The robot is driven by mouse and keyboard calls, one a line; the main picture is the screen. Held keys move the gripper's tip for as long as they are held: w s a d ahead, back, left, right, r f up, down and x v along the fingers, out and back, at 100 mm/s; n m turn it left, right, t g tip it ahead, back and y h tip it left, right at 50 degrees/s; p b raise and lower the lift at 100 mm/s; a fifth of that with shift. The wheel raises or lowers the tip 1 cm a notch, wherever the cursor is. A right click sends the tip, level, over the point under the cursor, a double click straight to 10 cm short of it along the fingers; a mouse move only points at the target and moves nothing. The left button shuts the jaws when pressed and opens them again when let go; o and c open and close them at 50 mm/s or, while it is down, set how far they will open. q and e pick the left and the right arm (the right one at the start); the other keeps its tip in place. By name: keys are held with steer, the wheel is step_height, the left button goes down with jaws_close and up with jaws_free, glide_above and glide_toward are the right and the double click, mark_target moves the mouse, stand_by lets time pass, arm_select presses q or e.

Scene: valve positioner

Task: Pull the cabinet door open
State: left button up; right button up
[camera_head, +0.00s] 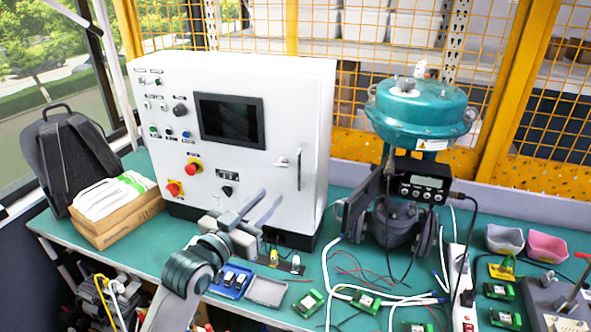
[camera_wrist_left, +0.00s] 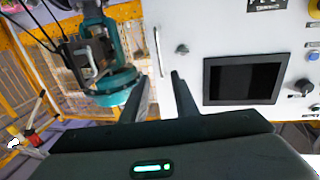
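The white control cabinet (camera_head: 225,95) stands on the green bench, and its front door looks shut. The slim vertical door handle (camera_head: 299,170) is at the door's right edge, with a small latch knob (camera_head: 282,163) to its left. My left gripper (camera_head: 271,196) is in front of the door, below and left of the handle in the head view, fingers apart and empty. In the left wrist view the handle (camera_wrist_left: 159,50) lies beyond the gap between the open fingertips (camera_wrist_left: 159,76), and the knob (camera_wrist_left: 182,48) beside it. My right gripper is not in view.
A teal valve actuator (camera_head: 418,108) with a black positioner (camera_head: 424,182) stands right of the cabinet. Cables, small green boards and a blue tray (camera_head: 231,281) lie along the front. A cardboard box (camera_head: 118,222) and black backpack (camera_head: 65,155) are at left.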

arm_select(q)
steer(key=p, duration=0.4)
glide_toward(296, 172)
steer(key=w+d+r, duration=0.1)
steer(key=d+r, duration=0.3)
steer(key=shift+x, duration=1.1)
steer(key=shift+a, duration=0.15)
jaws_close()
